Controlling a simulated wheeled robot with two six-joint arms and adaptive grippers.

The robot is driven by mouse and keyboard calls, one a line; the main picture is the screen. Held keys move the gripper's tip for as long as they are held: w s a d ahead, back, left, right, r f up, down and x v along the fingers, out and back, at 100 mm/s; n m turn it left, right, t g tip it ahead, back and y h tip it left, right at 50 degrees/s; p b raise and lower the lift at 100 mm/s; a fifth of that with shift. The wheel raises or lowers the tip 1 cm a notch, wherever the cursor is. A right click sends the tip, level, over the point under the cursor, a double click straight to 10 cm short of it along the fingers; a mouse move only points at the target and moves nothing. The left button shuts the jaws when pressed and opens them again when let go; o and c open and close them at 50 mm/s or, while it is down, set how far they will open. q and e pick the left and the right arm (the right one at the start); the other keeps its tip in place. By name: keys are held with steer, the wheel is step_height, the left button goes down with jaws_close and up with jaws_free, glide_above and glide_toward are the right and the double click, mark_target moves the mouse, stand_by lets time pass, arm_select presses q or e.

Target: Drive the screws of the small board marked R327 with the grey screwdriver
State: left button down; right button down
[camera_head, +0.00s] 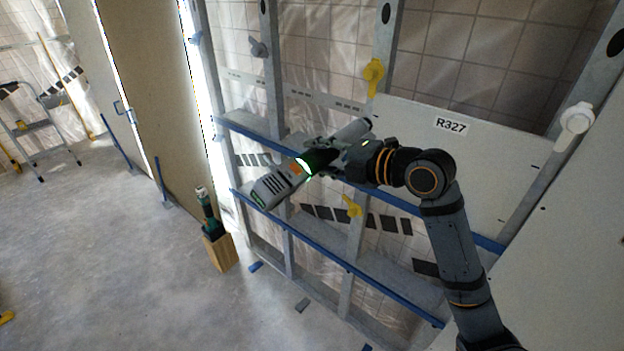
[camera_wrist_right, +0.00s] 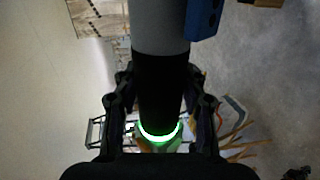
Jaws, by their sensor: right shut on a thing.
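The small board marked R327 (camera_head: 462,165) is a pale panel against the metal studs, its label near the top edge. The grey screwdriver (camera_head: 277,187) has a black middle, a lit green ring and a grey front end at the board's upper left corner; I cannot tell whether it touches. My right gripper (camera_head: 333,160) is shut around its black middle, left of the board. In the right wrist view the black grip (camera_wrist_right: 158,95) lies between both fingers. The board's screws are not clear. My left gripper is not in view.
Yellow clips (camera_head: 373,76) and a white clip (camera_head: 577,118) sit on the studs. Blue-edged rails (camera_head: 340,262) cross the frame. A wooden block (camera_head: 220,252) holding a dark green tool (camera_head: 208,212) stands lower left. A stepladder (camera_head: 38,130) is far left; floor between is free.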

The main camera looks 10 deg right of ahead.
steer(key=shift+r, duration=0.4)
steer(key=shift+w+d+f, duration=0.1)
steer(key=shift+w+d, duration=1.15)
steer(key=shift+d, duration=0.25)
steer(key=shift+s+d+b, duration=0.1)
steer(key=shift+b, duration=0.3)
steer(key=shift+w+d+r+b, duration=0.2)
steer(key=shift+w+d+b, duration=0.1)
steer(key=shift+w+d, duration=0.4)
stand_by(1.7)
steer(key=shift+s, duration=0.1)
stand_by(0.8)
steer(key=shift+s+a+f+p, duration=0.1)
steer(key=shift+s+a+p, duration=0.05)
steer(key=shift+s+a, duration=0.65)
steer(key=shift+s+a+p, duration=0.15)
steer(key=shift+s+a, duration=0.4)
steer(key=shift+a, duration=0.35)
